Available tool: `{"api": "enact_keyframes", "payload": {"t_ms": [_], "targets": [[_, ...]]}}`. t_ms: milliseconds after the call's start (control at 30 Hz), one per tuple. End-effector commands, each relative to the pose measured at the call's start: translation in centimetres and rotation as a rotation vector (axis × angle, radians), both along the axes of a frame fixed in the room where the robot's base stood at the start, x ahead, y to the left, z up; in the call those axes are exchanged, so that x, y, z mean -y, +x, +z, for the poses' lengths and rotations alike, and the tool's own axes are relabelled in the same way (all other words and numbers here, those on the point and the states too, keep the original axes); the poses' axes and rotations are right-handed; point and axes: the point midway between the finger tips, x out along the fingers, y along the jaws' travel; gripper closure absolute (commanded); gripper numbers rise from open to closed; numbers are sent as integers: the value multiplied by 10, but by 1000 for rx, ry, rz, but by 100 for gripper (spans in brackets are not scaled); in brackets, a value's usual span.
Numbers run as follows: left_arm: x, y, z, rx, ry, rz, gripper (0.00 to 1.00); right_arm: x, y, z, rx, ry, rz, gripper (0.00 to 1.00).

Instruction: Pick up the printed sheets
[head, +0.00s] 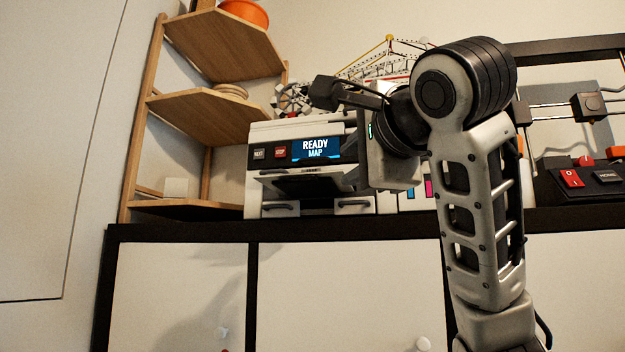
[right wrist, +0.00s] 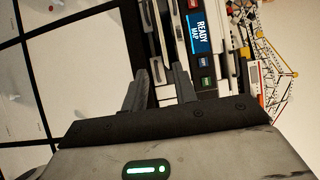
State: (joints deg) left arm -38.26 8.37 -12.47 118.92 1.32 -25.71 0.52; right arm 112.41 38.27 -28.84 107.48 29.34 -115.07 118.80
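The printer (head: 270,131) stands on the black-edged cabinet top in the head view. Its blue display (head: 316,149) reads "READY MAP". Below it is a dark slot (head: 305,187) with a projecting lip, and drawer handles lie lower down. I cannot make out any printed sheets in either view. My right gripper (right wrist: 159,76) is open and empty in the right wrist view, its two fingers pointing at the printer front. My left gripper is not in view.
A wooden shelf (head: 222,117) stands left of the printer, with an orange bowl (head: 245,12) on top. A lattice crane model (head: 390,45) is behind the printer. A dark device with a red switch (head: 571,178) stands at the right. The space before the cabinet's left part is clear.

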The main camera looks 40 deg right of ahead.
Motion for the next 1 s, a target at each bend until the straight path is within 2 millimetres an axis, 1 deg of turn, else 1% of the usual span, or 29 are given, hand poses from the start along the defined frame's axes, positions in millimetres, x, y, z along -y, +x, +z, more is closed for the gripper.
{"api": "enact_keyframes", "payload": {"t_ms": [33, 167, 267, 433, 600, 867, 967, 1000], "targets": [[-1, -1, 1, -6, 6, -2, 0, 1, 4, 1, -4, 1, 1, 72], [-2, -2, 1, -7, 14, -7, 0, 4, 8, -1, -4, 3, -2, 72], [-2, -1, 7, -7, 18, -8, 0, 5, 14, 3, -5, 5, -1, 72], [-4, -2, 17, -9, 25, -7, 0, 16, 36, 10, -7, 3, -8, 72], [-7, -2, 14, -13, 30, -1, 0, 21, 54, 7, -5, 4, -4, 72], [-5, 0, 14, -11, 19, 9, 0, 21, 56, 6, -2, 4, -3, 72], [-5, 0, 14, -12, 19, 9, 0, 21, 56, 6, -2, 4, -3, 97], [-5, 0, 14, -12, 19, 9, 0, 21, 56, 6, -2, 4, -3, 100]]}}
